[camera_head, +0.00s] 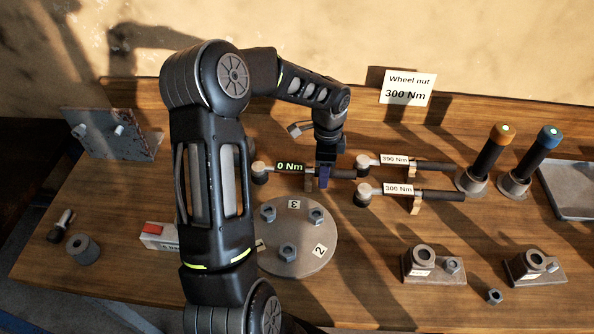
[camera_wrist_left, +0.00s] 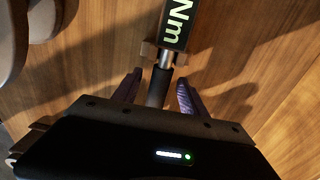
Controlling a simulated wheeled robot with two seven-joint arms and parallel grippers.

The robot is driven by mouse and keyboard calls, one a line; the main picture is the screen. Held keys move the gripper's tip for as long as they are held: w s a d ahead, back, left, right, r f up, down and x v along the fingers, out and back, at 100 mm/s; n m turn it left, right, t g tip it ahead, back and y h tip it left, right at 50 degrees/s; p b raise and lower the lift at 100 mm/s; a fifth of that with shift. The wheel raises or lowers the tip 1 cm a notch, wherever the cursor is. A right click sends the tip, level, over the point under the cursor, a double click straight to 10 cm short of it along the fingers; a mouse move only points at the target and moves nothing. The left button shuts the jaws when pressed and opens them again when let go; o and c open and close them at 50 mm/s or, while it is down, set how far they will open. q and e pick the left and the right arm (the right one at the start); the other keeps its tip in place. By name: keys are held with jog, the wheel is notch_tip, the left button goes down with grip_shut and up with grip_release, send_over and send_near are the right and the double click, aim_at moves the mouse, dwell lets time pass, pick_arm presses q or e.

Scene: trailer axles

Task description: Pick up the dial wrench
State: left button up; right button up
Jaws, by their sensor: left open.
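The dial wrench (camera_head: 289,168), with a "0 Nm" display, lies level on small wooden supports on the bench, its round head (camera_head: 259,173) to the left and dark handle to the right. My left gripper (camera_head: 318,180) reaches down over the wrench beside a support. In the left wrist view the gripper (camera_wrist_left: 158,90) is open, with one finger on each side of the dark handle (camera_wrist_left: 159,86). The lit display (camera_wrist_left: 177,22) is above it there. I cannot tell whether either finger touches the handle. My right gripper is not in view.
Two similar wrenches marked 390 Nm (camera_head: 394,160) and 305 Nm (camera_head: 398,188) rest just right. A round plate (camera_head: 305,255) with nuts sits in front. Orange-topped (camera_head: 489,160) and blue-topped (camera_head: 531,160) tools stand right. A "Wheel nut 300 Nm" sign (camera_head: 407,87) stands behind.

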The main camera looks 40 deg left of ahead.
pick_arm(q)
jog(key=shift+c, duration=0.2)
dwell(0.3)
grip_shut()
dwell(0.3)
jog(key=shift+r, duration=0.1)
dwell(0.8)
